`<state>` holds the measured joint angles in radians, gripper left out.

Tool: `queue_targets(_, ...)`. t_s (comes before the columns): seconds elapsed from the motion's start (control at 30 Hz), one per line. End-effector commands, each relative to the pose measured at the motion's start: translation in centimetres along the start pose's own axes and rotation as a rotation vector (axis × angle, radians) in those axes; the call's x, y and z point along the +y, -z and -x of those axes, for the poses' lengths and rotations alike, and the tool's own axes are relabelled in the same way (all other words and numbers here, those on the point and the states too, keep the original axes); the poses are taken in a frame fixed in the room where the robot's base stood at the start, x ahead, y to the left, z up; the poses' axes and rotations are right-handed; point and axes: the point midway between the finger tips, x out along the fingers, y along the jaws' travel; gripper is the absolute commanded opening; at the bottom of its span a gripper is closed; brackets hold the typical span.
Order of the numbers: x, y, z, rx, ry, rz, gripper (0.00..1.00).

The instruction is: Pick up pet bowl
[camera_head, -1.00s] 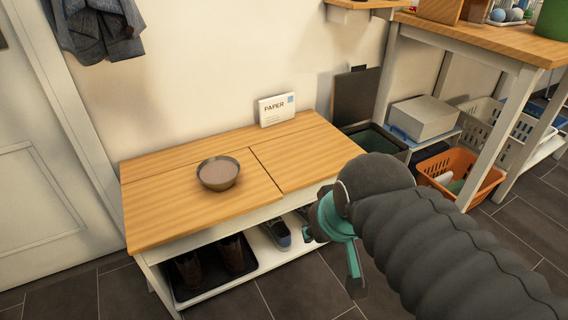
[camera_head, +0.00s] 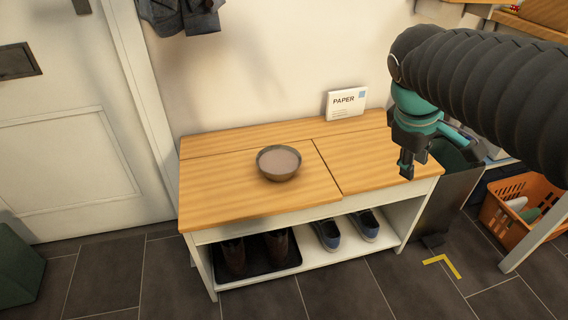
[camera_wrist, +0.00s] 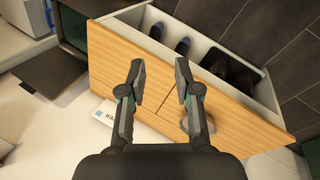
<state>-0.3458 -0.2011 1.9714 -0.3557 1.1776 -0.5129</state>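The pet bowl (camera_head: 279,164) is a round grey-brown bowl, upright on the wooden top of a low shoe bench (camera_head: 225,188). Its inside looks filled or lined with a pale brown surface. My gripper (camera_head: 407,165) is above the right end of the bench, well to the right of the bowl and apart from it. In the wrist view my gripper (camera_wrist: 160,80) is open, with nothing between its two fingers. There the bowl (camera_wrist: 184,126) is partly hidden behind the right finger.
A white PAPER pack (camera_head: 346,103) stands against the wall at the bench's back. Shoes (camera_head: 330,234) sit on the shelf below. An orange basket (camera_head: 520,208) is on the floor at right. The bench top around the bowl is clear.

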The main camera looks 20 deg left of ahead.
Motion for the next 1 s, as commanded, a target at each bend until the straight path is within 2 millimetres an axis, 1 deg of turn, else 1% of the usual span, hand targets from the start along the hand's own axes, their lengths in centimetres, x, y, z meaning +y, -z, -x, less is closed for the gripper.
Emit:
queue_targets(0.03,0.4,2.3,-0.4,-0.027,-0.012,0.096,0.32)
queue_targets(0.13,1.2,6.2,-0.8,-0.084,-0.041,0.278,0.32)
queue_targets(0.23,1.4,10.4,-1.2,-0.143,-0.071,0.454,0.32)
queue_targets(0.27,1.4,11.7,-1.3,-0.16,-0.082,0.507,0.32)
queue_targets(0.3,1.2,13.4,-1.5,-0.185,-0.094,0.575,0.32)
queue_targets(0.37,0.9,16.0,-1.8,-0.224,-0.114,0.676,0.32)
queue_targets(0.4,0.5,17.8,-2.0,-0.25,-0.128,0.742,0.32)
queue_targets(0.47,-0.2,20.4,-2.4,-0.291,-0.148,0.839,0.32)
queue_targets(0.5,-0.8,22.2,-2.6,-0.318,-0.162,0.903,0.32)
queue_targets(0.57,-1.9,24.8,-3.0,-0.361,-0.183,0.995,0.32)
queue_targets(0.6,-2.8,26.5,-3.2,-0.391,-0.197,1.056,0.32)
queue_targets(0.67,-4.3,29.0,-3.5,-0.437,-0.219,1.144,0.32)
queue_targets(0.7,-5.4,30.6,-3.8,-0.469,-0.233,1.201,0.32)
queue_targets(0.77,-7.3,32.9,-4.2,-0.519,-0.255,1.284,0.32)
queue_targets(0.8,-8.6,34.4,-4.4,-0.551,-0.27,1.338,0.32)
queue_targets(0.87,-10.8,36.5,-4.8,-0.603,-0.293,1.413,0.32)
queue_targets(0.9,-12.3,37.7,-5.0,-0.637,-0.306,1.46,0.32)
queue_targets(1.0,-15.8,40.2,-5.5,-0.715,-0.338,1.558,0.32)
